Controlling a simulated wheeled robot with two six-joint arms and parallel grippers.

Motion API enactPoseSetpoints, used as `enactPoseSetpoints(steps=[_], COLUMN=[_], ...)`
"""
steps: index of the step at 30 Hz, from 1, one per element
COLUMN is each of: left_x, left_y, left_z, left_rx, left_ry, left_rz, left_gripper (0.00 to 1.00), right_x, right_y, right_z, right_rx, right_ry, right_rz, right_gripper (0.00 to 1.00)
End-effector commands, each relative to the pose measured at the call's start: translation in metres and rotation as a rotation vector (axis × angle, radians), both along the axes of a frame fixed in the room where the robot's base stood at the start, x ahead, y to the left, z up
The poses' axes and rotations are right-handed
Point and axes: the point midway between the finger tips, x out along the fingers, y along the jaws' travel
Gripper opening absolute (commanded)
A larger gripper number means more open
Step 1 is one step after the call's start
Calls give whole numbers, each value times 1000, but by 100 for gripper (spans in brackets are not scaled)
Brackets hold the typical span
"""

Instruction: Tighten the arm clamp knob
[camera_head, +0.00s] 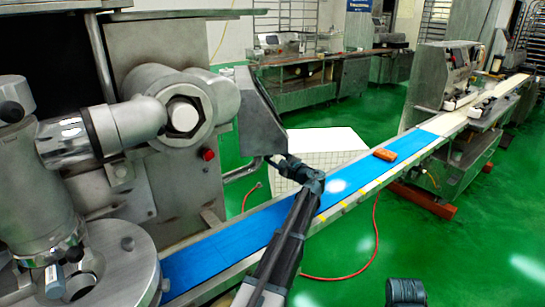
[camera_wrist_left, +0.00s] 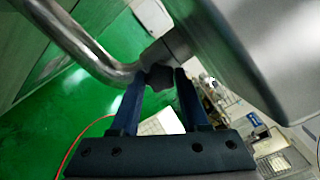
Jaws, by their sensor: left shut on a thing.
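The arm clamp knob (camera_wrist_left: 158,77) is a small dark grey lobed knob on a joint beside the bent steel tube (camera_wrist_left: 82,45) that carries the control box (camera_wrist_left: 260,50). In the wrist view it sits between the two fingers of my left gripper (camera_wrist_left: 160,76), which is shut on it. In the head view my left gripper (camera_head: 282,163) reaches up to the lower edge of the control box (camera_head: 258,115). The knob is hard to make out there, with my gripper close against it.
The blue conveyor belt (camera_head: 230,243) runs beneath my left arm, with an orange block (camera_head: 385,154) farther along. A white tiled box (camera_head: 330,143) stands behind the belt. The large steel machine (camera_head: 160,190) fills the left. A red hose (camera_head: 372,240) lies on the green floor.

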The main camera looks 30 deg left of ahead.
Motion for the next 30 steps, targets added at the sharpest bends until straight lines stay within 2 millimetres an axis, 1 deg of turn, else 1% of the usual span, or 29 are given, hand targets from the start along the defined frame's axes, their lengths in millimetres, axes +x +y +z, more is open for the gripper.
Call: enactPoseSetpoints(steps=[15,24,30], left_x=[0,0,0], left_y=[-1,-1,-1], left_z=[-1,-1,-1], left_rx=[179,255,284], left_ry=[438,621,693], left_rz=[-1,-1,-2], left_gripper=[0,0,0], right_x=[0,0,0], right_y=[0,0,0], right_z=[0,0,0], right_rx=[0,0,0], right_ry=[0,0,0], right_rz=[0,0,0], right_gripper=[50,50,50])
